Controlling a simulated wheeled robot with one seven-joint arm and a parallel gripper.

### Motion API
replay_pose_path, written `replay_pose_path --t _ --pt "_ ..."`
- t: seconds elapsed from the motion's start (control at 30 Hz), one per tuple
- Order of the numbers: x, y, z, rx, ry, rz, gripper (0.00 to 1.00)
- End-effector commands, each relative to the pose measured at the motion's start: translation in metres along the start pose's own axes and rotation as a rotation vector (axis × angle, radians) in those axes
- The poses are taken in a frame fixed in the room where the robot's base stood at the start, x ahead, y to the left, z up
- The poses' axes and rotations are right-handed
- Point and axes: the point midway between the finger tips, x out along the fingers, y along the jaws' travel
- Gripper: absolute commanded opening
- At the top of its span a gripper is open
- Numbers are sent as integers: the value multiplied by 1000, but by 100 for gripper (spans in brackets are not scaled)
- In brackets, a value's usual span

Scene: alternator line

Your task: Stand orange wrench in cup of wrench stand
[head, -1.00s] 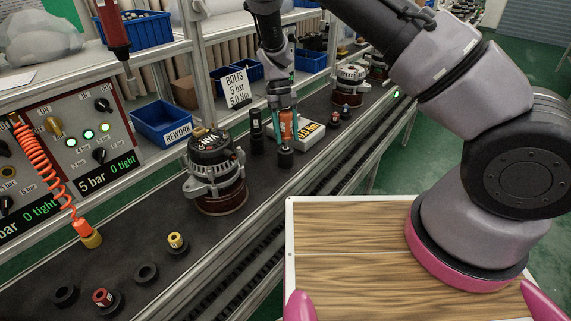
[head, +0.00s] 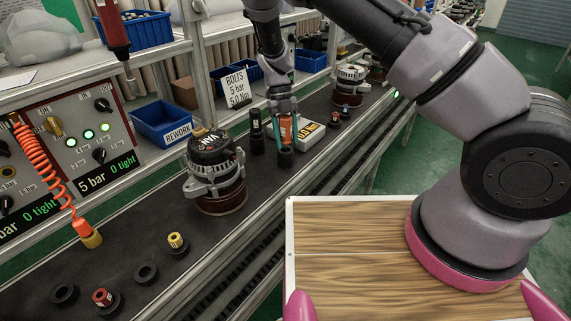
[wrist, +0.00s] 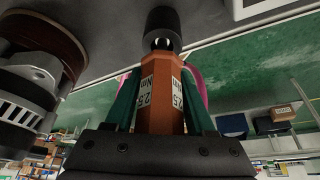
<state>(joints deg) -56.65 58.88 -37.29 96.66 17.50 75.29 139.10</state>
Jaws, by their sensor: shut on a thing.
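My gripper (head: 283,118) is shut on the orange wrench (head: 287,132), which hangs upright between the fingers over the conveyor. In the wrist view the wrench (wrist: 160,90) carries white labels reading 2.5 Nm. Its far end meets a dark round cup (wrist: 163,28), with a bit of shiny metal showing at the mouth. In the head view the black cup (head: 286,157) is directly under the wrench. I cannot tell how deep the tip sits in it. The gripper fingers partly hide the wrench.
A dark wrench (head: 256,130) stands in another cup just left. A white 0.0 Nm display box (head: 308,134) is close on the right. An alternator (head: 214,170) stands nearer on the belt. A BOLTS sign (head: 237,90) and blue bins are behind.

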Motion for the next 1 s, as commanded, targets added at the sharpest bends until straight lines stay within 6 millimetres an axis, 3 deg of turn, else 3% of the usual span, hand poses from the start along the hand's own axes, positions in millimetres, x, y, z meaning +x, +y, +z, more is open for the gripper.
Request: replay_pose_path --t 0.87,0.9,1.0 --pt "12 0 5 0 0 1 0" --pt "12 0 6 0 -1 1 59" --pt "12 0 6 0 -1 1 90"
